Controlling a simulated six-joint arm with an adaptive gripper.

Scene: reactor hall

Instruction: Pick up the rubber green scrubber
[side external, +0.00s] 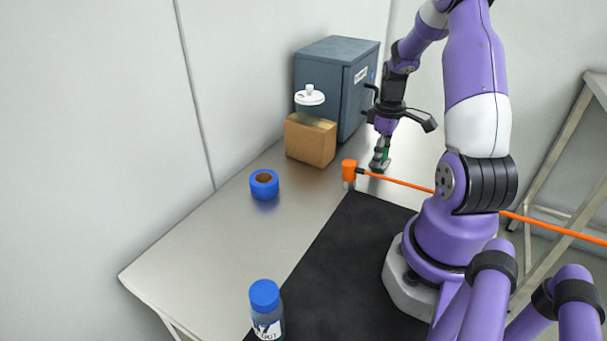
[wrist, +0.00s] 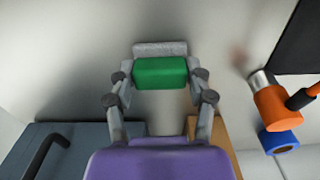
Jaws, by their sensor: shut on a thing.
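The green scrubber (wrist: 160,73) is between the two fingers of my gripper (wrist: 160,88) in the wrist view, with a grey strip along its far side. My gripper is shut on it, with a finger pressed to each end. In the side external view, my gripper (side external: 381,160) points down over the metal table near its far right side, and a little of the green scrubber (side external: 386,155) shows at the fingers. I cannot tell whether the scrubber touches the table or is just above it.
An orange hammer (side external: 349,171) with a long handle lies close by, left of my gripper. A cardboard box (side external: 311,141) holding a white-lidded jar (side external: 309,97) and a grey cabinet (side external: 338,80) stand behind. Blue tape (side external: 264,185) and a blue-capped bottle (side external: 266,310) stand nearer.

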